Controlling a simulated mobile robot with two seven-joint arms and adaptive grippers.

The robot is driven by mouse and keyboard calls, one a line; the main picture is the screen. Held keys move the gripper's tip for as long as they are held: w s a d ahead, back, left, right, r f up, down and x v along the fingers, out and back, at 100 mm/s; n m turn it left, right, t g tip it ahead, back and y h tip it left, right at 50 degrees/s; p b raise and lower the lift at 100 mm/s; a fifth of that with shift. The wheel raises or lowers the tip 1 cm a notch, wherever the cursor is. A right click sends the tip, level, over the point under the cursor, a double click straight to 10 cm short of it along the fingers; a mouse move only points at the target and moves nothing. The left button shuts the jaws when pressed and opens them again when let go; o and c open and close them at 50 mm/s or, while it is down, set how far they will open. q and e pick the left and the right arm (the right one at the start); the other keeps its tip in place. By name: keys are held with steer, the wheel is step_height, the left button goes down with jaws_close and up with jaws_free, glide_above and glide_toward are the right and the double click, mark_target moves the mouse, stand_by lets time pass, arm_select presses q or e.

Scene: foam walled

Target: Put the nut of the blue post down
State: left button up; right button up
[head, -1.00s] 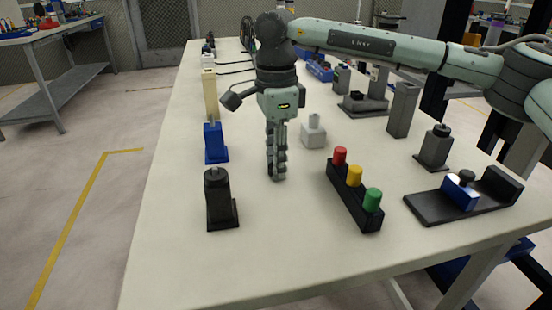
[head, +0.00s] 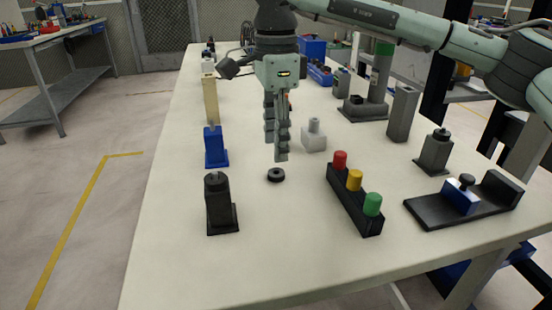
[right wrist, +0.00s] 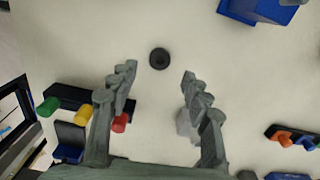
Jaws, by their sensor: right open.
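A black ring-shaped nut (head: 276,175) lies flat on the bare tabletop, and it also shows in the right wrist view (right wrist: 159,58). My right gripper (head: 278,158) hangs just above and behind the nut, pointing down. In the right wrist view its fingers (right wrist: 158,85) are spread wide with nothing between them, and the nut is apart from both. The blue post (head: 215,147) stands upright on its blue base at the left of the table, and no nut shows on it. My left gripper is not in view.
A black post (head: 219,203) stands front left. A black block with red, yellow and green caps (head: 352,200) lies to the right of the nut. A light grey post (head: 313,137) stands just behind. The table's front middle is clear.

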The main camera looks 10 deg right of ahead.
step_height(320, 180, up, 6)
steer(key=shift+r, duration=0.2)
steer(key=shift+s, duration=0.1)
stand_by(0.4)
